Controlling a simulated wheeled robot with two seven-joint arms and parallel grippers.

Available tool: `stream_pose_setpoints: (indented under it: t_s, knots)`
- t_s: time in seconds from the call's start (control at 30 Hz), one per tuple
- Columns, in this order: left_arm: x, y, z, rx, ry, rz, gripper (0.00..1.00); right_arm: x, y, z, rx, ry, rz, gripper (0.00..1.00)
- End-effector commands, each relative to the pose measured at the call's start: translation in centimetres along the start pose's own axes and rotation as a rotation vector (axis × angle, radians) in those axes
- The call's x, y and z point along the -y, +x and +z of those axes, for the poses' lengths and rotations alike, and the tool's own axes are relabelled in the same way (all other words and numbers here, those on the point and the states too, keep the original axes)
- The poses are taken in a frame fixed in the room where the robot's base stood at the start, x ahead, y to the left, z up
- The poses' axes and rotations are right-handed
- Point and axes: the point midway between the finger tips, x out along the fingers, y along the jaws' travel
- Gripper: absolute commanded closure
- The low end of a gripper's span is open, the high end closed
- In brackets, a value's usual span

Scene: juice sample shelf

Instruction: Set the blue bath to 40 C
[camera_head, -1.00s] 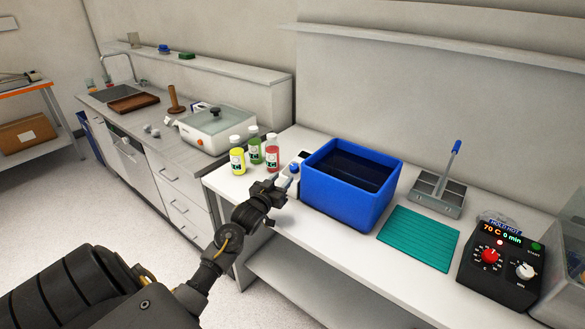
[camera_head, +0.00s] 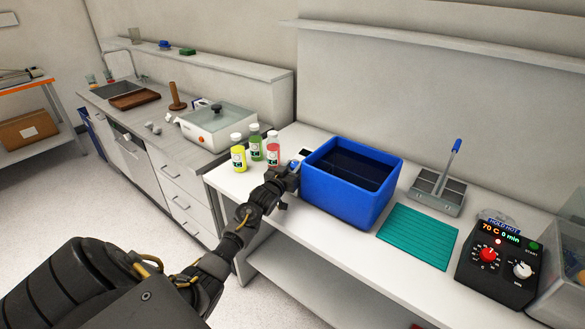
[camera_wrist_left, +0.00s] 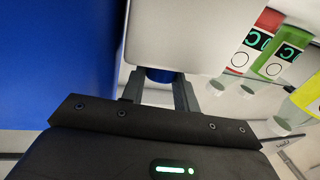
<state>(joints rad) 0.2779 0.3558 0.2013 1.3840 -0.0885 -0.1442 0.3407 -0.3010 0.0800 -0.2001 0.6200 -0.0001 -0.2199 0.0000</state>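The blue bath (camera_head: 345,205) stands on the white bench, with dark liquid inside. Its pale control unit is at its left side, with a small dark display (camera_head: 304,153) on top and a blue knob (camera_head: 294,164). I cannot read the display. My left gripper (camera_head: 284,172) is at the control unit, partly hiding it. In the left wrist view, the blue knob (camera_wrist_left: 160,75) lies between the two fingertips of my left gripper (camera_wrist_left: 160,88), under the edge of the pale unit. Whether the fingers press on the knob I cannot tell. My right gripper is not in view.
Yellow (camera_head: 238,158), green (camera_head: 256,146) and red (camera_head: 273,153) bottles stand close left of the control unit. Right of the bath are a teal mat (camera_head: 418,236), a grey divided holder (camera_head: 437,195) and a black timer box (camera_head: 497,270) reading 70 C, 0 min.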

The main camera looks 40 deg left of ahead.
Motion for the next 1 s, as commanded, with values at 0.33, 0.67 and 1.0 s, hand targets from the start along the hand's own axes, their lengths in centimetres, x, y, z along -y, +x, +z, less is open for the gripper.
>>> stream_pose_setpoints:
  t_s: [0.33, 0.67, 1.0]
  knots:
    - [0.2, 0.0, 0.1, 0.001, 0.012, 0.038, 0.93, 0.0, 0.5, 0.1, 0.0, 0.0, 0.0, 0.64]
    - [0.6, 0.1, 0.3, -0.001, 0.066, 0.234, 0.93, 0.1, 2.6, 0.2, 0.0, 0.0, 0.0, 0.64]
    - [0.8, 0.2, 0.3, 0.0, 0.115, 0.428, 0.93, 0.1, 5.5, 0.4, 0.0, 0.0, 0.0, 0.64]
